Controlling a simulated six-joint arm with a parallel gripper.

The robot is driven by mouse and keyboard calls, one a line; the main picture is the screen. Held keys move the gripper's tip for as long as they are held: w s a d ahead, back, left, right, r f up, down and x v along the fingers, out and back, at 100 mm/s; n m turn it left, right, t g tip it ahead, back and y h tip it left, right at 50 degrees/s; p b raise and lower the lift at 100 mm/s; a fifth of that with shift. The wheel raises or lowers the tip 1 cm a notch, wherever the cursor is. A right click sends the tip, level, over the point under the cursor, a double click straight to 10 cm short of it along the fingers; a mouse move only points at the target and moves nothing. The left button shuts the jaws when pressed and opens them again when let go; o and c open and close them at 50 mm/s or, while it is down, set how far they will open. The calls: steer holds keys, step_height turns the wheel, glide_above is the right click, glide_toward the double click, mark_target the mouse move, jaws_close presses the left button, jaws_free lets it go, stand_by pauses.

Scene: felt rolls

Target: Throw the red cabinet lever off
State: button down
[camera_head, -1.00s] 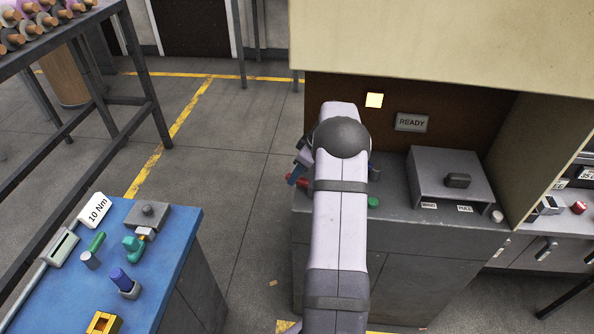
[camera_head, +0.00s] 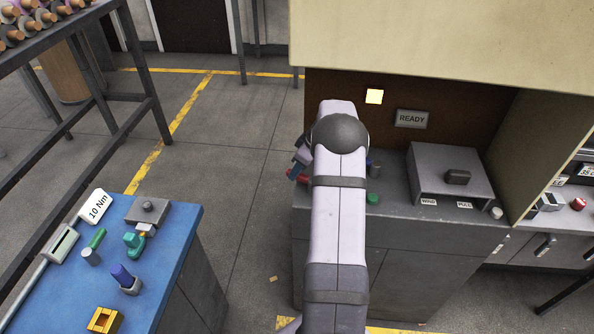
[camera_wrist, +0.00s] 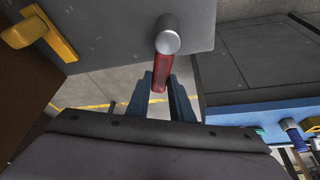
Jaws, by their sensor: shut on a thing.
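The red cabinet lever (camera_wrist: 161,75) shows in the wrist view, with a round silver pivot cap on its upper end against the grey cabinet (camera_wrist: 115,35). My gripper (camera_wrist: 162,97) has its two blue fingers on either side of the lever's free end and is shut on it. In the head view a small red part of the lever (camera_head: 296,176) shows at the left edge of the grey cabinet top, beside my gripper (camera_head: 298,164). My arm hides part of the cabinet top there.
A grey box with a dark handle (camera_head: 457,177) stands on the cabinet, right of my arm, below a READY sign (camera_head: 411,119) and a lit yellow square (camera_head: 374,96). A green button (camera_head: 372,198) is close by. A blue bench (camera_head: 165,245) with tools stands left, across open floor.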

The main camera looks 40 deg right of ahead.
steer(key=shift+w+d+f+m+h+b, duration=0.15)
steer(key=shift+d+m+h+b, duration=0.3)
steer(key=shift+m+b, duration=0.55)
steer(key=d+m, duration=0.1)
steer(key=m+h+b, duration=0.1)
steer(key=m, duration=0.1)
steer(key=shift+w+d+m+t, duration=0.1)
steer(key=shift+d+m+t, duration=0.2)
steer(key=shift+d, duration=0.1)
steer(key=m, duration=0.1)
steer(key=d+m+h, duration=0.1)
steer(key=m, duration=0.1)
steer(key=d+m+h, duration=0.1)
steer(key=shift+s+r, duration=0.25)
steer(key=shift+s, duration=0.05)
steer(key=shift+s+d+m+g+h, duration=0.25)
steer(key=shift+d+m+g+h, duration=0.1)
steer(key=shift+m, duration=0.55)
steer(key=shift+s+d+m+g+h, duration=0.25)
steer(key=shift+d+m, duration=0.1)
steer(key=shift+m, duration=0.55)
steer(key=c, duration=1.6)
jaws_free()
steer(key=shift+o, duration=0.2)
steer(key=b+v, duration=0.2)
steer(key=v, duration=0.5)
